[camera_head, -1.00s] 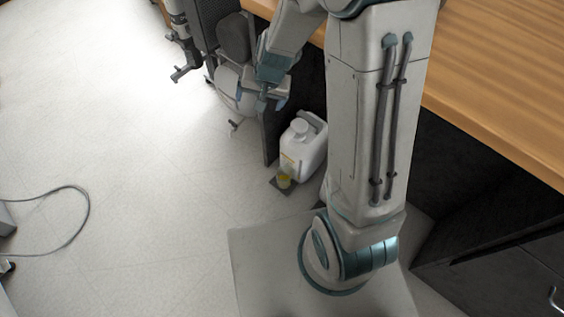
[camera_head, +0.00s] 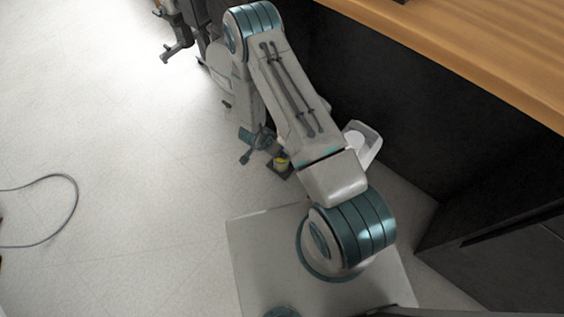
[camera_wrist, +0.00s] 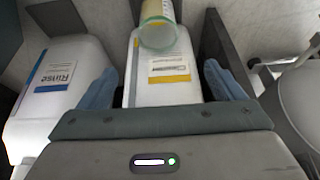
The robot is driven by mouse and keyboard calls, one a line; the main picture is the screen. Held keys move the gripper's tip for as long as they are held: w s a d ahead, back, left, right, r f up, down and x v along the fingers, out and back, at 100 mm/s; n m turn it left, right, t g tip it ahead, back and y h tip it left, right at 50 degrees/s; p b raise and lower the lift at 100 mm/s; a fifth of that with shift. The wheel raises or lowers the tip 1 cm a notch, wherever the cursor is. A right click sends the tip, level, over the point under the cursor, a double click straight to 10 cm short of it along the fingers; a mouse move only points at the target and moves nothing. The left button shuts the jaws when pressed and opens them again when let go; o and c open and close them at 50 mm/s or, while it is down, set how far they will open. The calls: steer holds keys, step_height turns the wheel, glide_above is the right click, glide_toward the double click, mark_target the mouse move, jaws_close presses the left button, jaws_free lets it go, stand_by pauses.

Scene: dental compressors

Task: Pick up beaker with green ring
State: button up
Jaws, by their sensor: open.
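The beaker (camera_wrist: 158,28) is a small clear cup with a yellow-green ring, at the top middle of the wrist view. In the head view a small yellow-banded cup (camera_head: 282,162) stands low on a dark pad on the floor, partly hidden by my arm. My gripper (camera_wrist: 162,85) is open, its blue fingers spread wide left and right. The beaker is ahead of the fingers and roughly centred between them, not held. In the head view my gripper (camera_head: 258,144) is just left of the cup, close to the floor.
A white container with a yellow-striped label (camera_wrist: 170,72) shows between the fingers. A white "Rinse" container (camera_wrist: 58,85) is at the left of the wrist view. A wooden counter (camera_head: 450,45) with dark cabinets is at right; open floor (camera_head: 110,120) is at left.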

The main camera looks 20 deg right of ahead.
steer(key=b, duration=0.3)
glide_above(280, 165)
steer(key=w, duration=0.2)
step_height(280, 165, down, 8)
steer(key=b+x, duration=0.3)
steer(key=x, duration=0.2)
steer(key=shift+w+f, duration=0.1)
steer(key=shift+f, duration=0.1)
steer(key=shift+r, duration=0.1)
steer(key=c, duration=1.5)
steer(key=shift+o, duration=0.2)
steer(key=shift+r, duration=0.15)
